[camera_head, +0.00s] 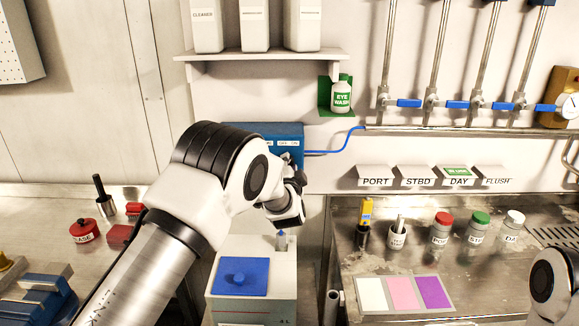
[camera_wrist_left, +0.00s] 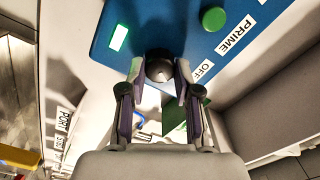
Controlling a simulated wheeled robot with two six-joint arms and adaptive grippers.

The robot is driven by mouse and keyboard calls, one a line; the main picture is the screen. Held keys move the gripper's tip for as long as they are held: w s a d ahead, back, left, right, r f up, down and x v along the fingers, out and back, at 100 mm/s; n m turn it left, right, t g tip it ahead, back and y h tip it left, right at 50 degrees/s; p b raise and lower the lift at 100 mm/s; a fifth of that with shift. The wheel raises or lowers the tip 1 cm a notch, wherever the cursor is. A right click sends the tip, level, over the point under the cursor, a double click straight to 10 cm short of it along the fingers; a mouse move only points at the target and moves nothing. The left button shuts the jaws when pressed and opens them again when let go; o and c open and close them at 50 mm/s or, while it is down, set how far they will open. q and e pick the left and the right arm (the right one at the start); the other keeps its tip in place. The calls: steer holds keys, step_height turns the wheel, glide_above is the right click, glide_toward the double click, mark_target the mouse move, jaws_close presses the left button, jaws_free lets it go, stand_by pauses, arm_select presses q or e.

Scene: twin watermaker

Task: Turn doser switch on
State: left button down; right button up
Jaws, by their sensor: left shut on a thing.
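The blue doser box (camera_head: 262,131) is on the wall behind my left arm in the head view, with small OFF and ON labels on its front. In the left wrist view its blue panel (camera_wrist_left: 182,28) shows a dark round switch knob (camera_wrist_left: 160,70), with an OFF label beside it. My left gripper (camera_wrist_left: 159,82) is shut on this knob, one finger on each side. In the head view the left gripper (camera_head: 293,190) is at the box's lower right, and the wrist hides part of the box. Which way the knob points is unclear. My right gripper is out of view.
The panel also has a green button (camera_wrist_left: 213,18) by the PRIME label and a lit green-white window (camera_wrist_left: 119,38). A blue tube (camera_head: 345,142) leaves the box to the right. Below stands a pale tank with a blue lid (camera_head: 242,280). Several bottles stand on the steel counter.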

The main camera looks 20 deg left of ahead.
arm_select(q)
steer(key=shift+a+r, duration=0.15)
steer(key=c, duration=0.9)
jaws_free()
steer(key=shift+w, duration=0.1)
steer(key=shift+o, duration=0.4)
steer(key=shift+w+a+f, duration=0.15)
steer(key=shift+a+f, duration=0.1)
steer(key=shift+f, duration=0.05)
steer(key=v, duration=1.2)
